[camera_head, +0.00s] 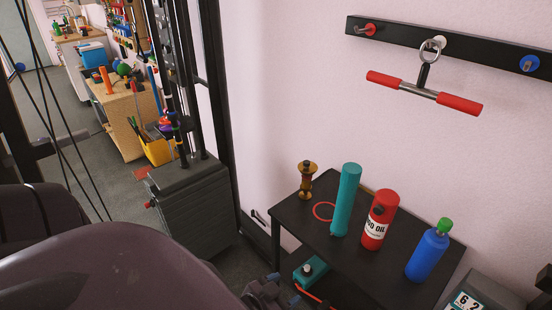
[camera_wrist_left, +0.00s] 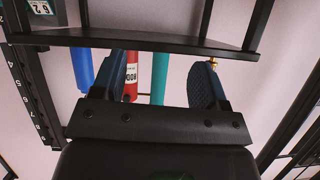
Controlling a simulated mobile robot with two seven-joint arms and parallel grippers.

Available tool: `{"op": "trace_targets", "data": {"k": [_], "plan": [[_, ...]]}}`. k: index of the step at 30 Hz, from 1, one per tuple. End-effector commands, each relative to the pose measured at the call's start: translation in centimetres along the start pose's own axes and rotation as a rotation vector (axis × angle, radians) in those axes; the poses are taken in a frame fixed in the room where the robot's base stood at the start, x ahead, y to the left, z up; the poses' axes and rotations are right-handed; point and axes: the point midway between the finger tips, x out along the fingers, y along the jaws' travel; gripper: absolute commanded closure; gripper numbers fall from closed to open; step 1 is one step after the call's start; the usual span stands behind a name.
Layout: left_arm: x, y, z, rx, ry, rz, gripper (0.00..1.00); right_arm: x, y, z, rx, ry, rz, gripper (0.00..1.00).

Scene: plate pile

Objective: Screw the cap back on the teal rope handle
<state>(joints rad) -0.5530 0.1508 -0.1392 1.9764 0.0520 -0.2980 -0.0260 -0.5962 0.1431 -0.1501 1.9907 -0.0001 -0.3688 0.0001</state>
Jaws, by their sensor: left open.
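A tall teal cylinder (camera_head: 346,200), which I take as the teal rope handle, stands upright on the small dark table (camera_head: 291,214). It shows inverted in the left wrist view (camera_wrist_left: 159,75). No separate cap is clear to me; a thin red ring (camera_head: 323,211) lies flat left of the cylinder, and a brass-coloured piece (camera_head: 306,180) stands behind it. My left gripper (camera_head: 284,288) is low in front of the table, apart from the cylinder. In the left wrist view its fingers (camera_wrist_left: 157,75) are spread with nothing held. My right gripper is not seen.
A teal box (camera_head: 310,270) sits below the tabletop. A red-gripped handle (camera_head: 424,92) hangs from the wall rail (camera_head: 480,52).

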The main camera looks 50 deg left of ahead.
Motion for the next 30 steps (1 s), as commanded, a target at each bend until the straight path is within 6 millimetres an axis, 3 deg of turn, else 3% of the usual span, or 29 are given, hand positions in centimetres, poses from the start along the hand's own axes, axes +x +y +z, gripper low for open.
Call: {"op": "trace_targets", "data": {"k": [3,6,20,26,30], "plan": [[-1.3,0.3,2.0,0.005,-0.077,-0.010,0.33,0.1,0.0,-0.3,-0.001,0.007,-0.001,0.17],[-1.7,0.3,2.6,0.008,-0.102,-0.014,0.33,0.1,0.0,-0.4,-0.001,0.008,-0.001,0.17],[-1.6,0.3,2.5,0.008,-0.099,-0.014,0.28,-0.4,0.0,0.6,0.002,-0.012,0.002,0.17],[0.6,0.1,-0.9,0.031,-0.033,-0.002,0.28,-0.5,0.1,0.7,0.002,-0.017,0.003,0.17],[3.6,-0.1,-5.2,0.019,0.059,0.030,0.28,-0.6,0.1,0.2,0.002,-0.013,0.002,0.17]]}}
